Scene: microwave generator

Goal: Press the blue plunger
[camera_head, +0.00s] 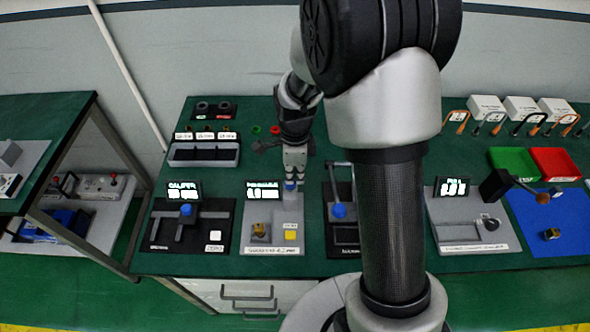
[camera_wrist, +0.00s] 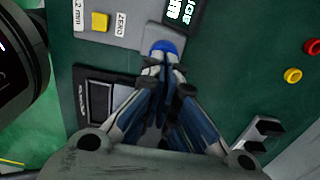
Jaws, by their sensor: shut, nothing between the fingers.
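The blue plunger (camera_wrist: 163,46) is a small round blue cap on the grey gauge unit (camera_wrist: 128,30). In the head view the plunger (camera_head: 290,186) shows just below my fingertips, at the upper right of the grey gauge base (camera_head: 285,215), beside a lit display (camera_head: 264,188). My gripper (camera_head: 294,172) points down and is shut and empty. In the wrist view my gripper's closed fingertips (camera_wrist: 160,68) lie at the plunger's edge and hide part of it. I cannot tell whether they touch it.
A caliper unit with a blue knob (camera_head: 186,210) stands left of the gauge. A stand with a blue ball (camera_head: 338,211) stands close on the right. A yellow button (camera_head: 290,235) and a brass part (camera_head: 260,230) sit at the gauge's front.

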